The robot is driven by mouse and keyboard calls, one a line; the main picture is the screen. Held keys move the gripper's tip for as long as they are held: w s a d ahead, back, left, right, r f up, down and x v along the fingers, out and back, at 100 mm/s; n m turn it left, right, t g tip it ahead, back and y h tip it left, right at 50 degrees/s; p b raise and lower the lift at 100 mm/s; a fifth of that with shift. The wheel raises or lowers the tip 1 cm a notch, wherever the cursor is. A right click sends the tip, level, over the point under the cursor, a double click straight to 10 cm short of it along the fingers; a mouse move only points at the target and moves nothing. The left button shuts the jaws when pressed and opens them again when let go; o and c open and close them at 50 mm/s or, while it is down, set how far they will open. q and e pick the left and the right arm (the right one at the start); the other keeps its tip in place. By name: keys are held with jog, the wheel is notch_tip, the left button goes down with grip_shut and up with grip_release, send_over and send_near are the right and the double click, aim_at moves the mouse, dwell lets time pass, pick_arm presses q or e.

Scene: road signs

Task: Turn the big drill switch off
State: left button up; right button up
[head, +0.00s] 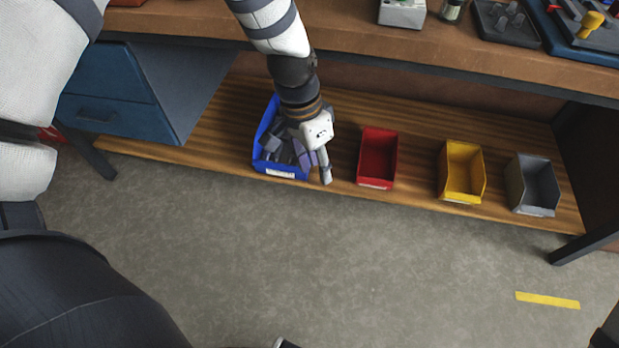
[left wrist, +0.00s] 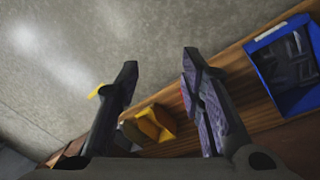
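No drill and no drill switch can be made out in either view. My left gripper (head: 314,170) hangs low in front of the bench's lower shelf, over the right side of the blue bin (head: 262,150). In the left wrist view its two fingers (left wrist: 160,62) stand well apart, with nothing between them but a view of the floor and shelf. My right gripper is not in view.
The lower shelf (head: 225,125) holds the blue bin with dark pieces, a red bin (head: 378,157), a yellow bin (head: 462,172) and a grey bin (head: 533,185). Blue drawers (head: 108,100) stand left. The workbench top (head: 350,38) overhangs the shelf. The floor in front is clear.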

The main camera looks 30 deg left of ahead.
pick_arm(q)
jog(key=shift+s+f+n, duration=0.3)
jog(key=shift+s+f, duration=0.85)
jog(key=shift+s, duration=0.1)
jog(key=shift+a, duration=0.1)
